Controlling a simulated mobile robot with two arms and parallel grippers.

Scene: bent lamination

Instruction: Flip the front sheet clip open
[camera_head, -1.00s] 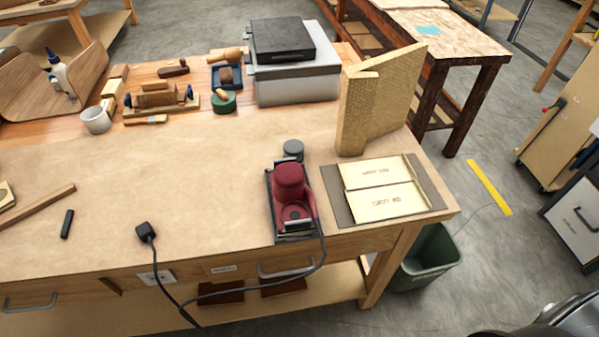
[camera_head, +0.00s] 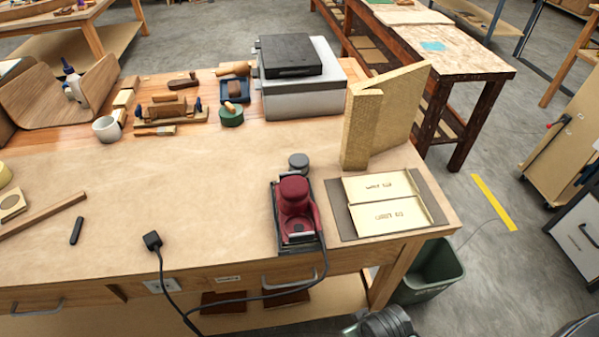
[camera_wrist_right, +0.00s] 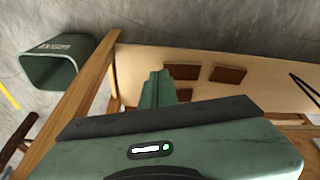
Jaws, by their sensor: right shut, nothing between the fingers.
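A red sander (camera_head: 294,196) sits on a dark base on the workbench. The front sheet clip (camera_head: 301,237) shows as a pale metal piece at the sander's near end. It is too small to tell whether it is open or shut. My right gripper shows in the right wrist view, with its green fingers (camera_wrist_right: 157,88) closed and empty beyond its green body. It points toward the bench's lower shelf and is apart from the sander, which is outside that view. My left gripper is not in view.
A black cord with a plug (camera_head: 152,240) runs along the bench front. Sandpaper sheets lie on a grey mat (camera_head: 427,184) right of the sander. A green bin (camera_head: 432,272) stands by the bench leg. Left of the sander the bench top is mostly clear.

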